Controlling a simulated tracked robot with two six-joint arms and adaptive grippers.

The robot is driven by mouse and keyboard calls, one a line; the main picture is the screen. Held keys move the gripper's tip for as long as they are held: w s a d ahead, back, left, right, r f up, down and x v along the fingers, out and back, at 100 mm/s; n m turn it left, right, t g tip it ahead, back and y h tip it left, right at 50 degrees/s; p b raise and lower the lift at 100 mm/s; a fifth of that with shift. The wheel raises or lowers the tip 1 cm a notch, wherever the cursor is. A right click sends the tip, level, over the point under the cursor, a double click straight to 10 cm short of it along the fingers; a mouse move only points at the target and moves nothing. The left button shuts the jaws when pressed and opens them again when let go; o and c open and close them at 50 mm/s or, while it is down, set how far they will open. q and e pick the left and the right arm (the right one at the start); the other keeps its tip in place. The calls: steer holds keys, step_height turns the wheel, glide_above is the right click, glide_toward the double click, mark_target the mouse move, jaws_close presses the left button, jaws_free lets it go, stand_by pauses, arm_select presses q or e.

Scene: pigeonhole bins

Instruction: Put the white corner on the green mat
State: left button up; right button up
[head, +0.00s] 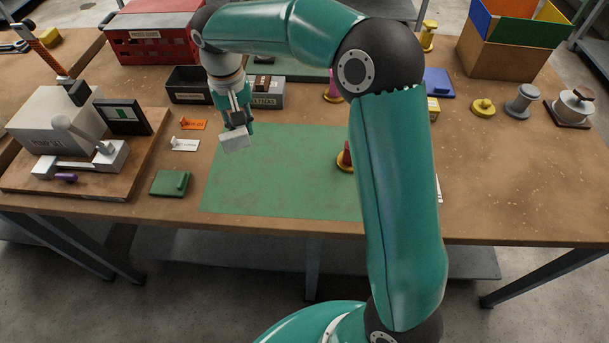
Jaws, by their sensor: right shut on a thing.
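The white corner (235,141) is a small pale block in my right gripper (237,128). The gripper points down and is shut on it. In the head view it shows over the upper left part of the green mat (285,180). The block seems to be above the mat; the exact gap is hard to tell. My right arm crosses the picture and hides the mat's right part. My left gripper is not in view.
A red and gold piece (345,158) stands at the mat's right, partly behind my arm. A green block (170,183), a white tag (185,144) and an orange tag (194,125) lie left of the mat. Dark bins (189,86) stand behind. The mat's front left is clear.

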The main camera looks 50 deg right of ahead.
steer(key=s+d+r+m+b, duration=0.3)
steer(key=d+r+m, duration=0.2)
steer(key=d+r, duration=0.15)
steer(key=b, duration=0.3)
glide_above(277, 163)
step_height(277, 163, down, 14)
steer(key=shift+r, duration=0.1)
steer(key=shift+f, duration=2.7)
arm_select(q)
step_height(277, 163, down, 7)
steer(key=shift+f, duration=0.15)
arm_select(e)
steer(key=o, duration=0.3)
steer(key=shift+f, duration=0.1)
steer(key=o, duration=0.5)
